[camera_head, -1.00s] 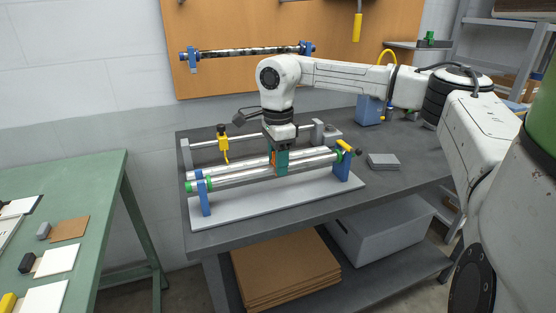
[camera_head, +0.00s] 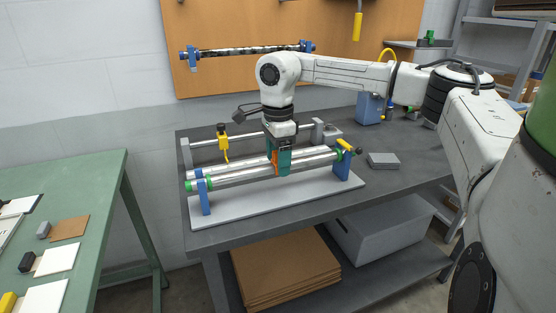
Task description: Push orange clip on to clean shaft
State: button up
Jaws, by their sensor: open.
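The clean shaft (camera_head: 238,176) is a shiny steel roller lying across blue end supports on a pale base plate. My gripper (camera_head: 281,166), with teal fingers, points down over the middle of the rollers and is open. The orange clip (camera_head: 274,161) shows as a small orange patch at the left side of the teal fingers, at the roller. The fingers hide much of the clip, so I cannot tell whether it is seated on the shaft. A second roller lies just behind, partly hidden.
The grey workbench (camera_head: 400,165) carries the press. A yellow clamp (camera_head: 224,144) stands on the thin rear rod. A grey block (camera_head: 383,160) lies to the right, with bare bench around it. A dark-banded shaft (camera_head: 248,51) hangs on the brown board.

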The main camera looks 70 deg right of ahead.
notch_tip(320, 180, up, 10)
jog(key=shift+r, duration=0.1)
dwell(0.4)
